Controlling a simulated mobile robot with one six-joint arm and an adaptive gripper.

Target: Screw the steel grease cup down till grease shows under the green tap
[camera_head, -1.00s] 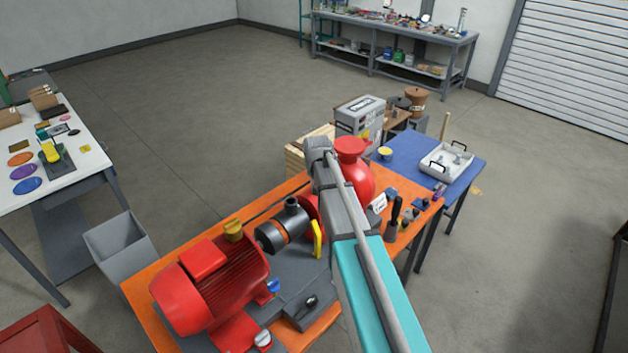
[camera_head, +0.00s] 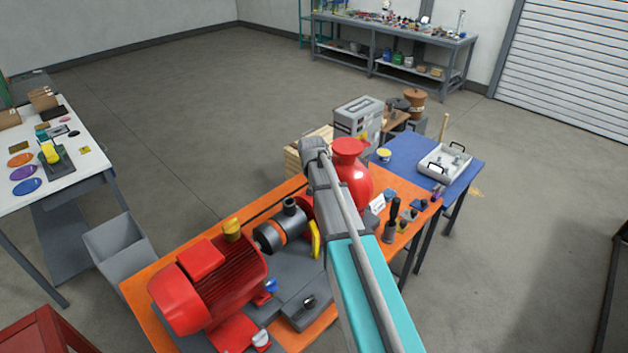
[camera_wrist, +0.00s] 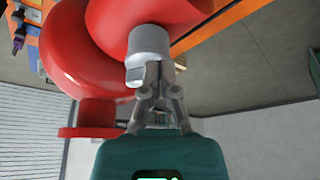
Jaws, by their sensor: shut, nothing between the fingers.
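In the wrist view a grey metal cylinder (camera_wrist: 148,42), which looks like the steel grease cup, stands out from the red pump casing (camera_wrist: 85,55). A small pale piece (camera_wrist: 135,76) hangs at its end. My gripper (camera_wrist: 160,70) is shut and empty, its fingertips right at the end of the cylinder; I cannot tell if they touch it. In the head view my arm covers the gripper and the cup, beside the red pump body (camera_head: 353,178). I cannot make out a green tap or any grease in either view.
The orange bench (camera_head: 150,290) carries a red motor (camera_head: 205,285), a dark coupling (camera_head: 280,230) and a yellow handle (camera_head: 315,240). A blue table (camera_head: 400,150) with a white tray (camera_head: 445,165) stands behind right. A grey bin (camera_head: 115,250) stands at left.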

